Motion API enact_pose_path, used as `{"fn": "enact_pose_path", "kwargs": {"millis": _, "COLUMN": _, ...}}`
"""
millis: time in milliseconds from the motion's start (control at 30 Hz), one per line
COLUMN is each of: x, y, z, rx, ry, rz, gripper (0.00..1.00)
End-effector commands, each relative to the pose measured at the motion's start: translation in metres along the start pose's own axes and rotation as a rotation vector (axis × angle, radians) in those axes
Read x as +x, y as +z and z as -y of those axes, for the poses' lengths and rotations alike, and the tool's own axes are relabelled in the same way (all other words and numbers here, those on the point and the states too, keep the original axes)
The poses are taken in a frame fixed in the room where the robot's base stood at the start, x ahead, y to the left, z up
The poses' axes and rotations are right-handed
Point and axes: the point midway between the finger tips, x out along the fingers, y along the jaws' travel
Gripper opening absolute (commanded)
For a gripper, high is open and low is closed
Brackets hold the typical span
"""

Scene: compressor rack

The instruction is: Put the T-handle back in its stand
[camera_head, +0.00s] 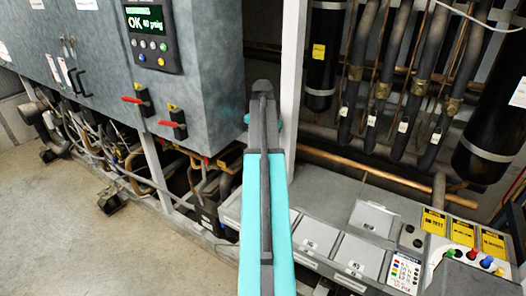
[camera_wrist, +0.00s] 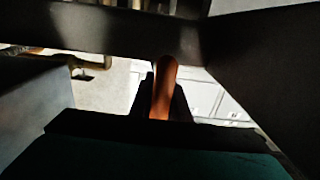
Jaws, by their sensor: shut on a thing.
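In the wrist view an orange-brown bar (camera_wrist: 163,88) shows between the dark fingers of my gripper (camera_wrist: 162,100). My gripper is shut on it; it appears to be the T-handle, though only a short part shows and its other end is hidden. In the head view my arm reaches forward in the middle and hides the gripper and what it holds. A grey holder with several coloured knobs (camera_head: 475,258) stands at the lower right of the head view. I cannot tell whether it is the T-handle's stand.
A grey control cabinet (camera_head: 210,85) with a lit display and red-handled switches stands left of my arm. Grey trays (camera_head: 335,250) with lidded boxes lie right of it. Dark pipes and black cylinders (camera_head: 495,110) fill the back right. Bare floor (camera_head: 90,240) is at lower left.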

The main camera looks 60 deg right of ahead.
Motion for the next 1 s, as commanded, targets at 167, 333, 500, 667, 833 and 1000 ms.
{"fn": "enact_pose_path", "kwargs": {"millis": 167, "x": 0.000, "y": 0.000, "z": 0.000, "rx": 0.000, "ry": 0.000, "rz": 0.000, "gripper": 0.29}}
{"fn": "enact_pose_path", "kwargs": {"millis": 333, "x": 0.000, "y": 0.000, "z": 0.000, "rx": 0.000, "ry": 0.000, "rz": 0.000, "gripper": 0.35}}
{"fn": "enact_pose_path", "kwargs": {"millis": 500, "x": 0.000, "y": 0.000, "z": 0.000, "rx": 0.000, "ry": 0.000, "rz": 0.000, "gripper": 0.35}}
{"fn": "enact_pose_path", "kwargs": {"millis": 667, "x": -0.006, "y": 0.000, "z": -0.001, "rx": -0.001, "ry": 0.000, "rz": 0.000, "gripper": 0.35}}
{"fn": "enact_pose_path", "kwargs": {"millis": 833, "x": -0.016, "y": 0.000, "z": -0.001, "rx": -0.001, "ry": 0.000, "rz": 0.001, "gripper": 0.35}}
{"fn": "enact_pose_path", "kwargs": {"millis": 1000, "x": -0.030, "y": 0.001, "z": -0.001, "rx": -0.001, "ry": 0.001, "rz": 0.001, "gripper": 0.35}}
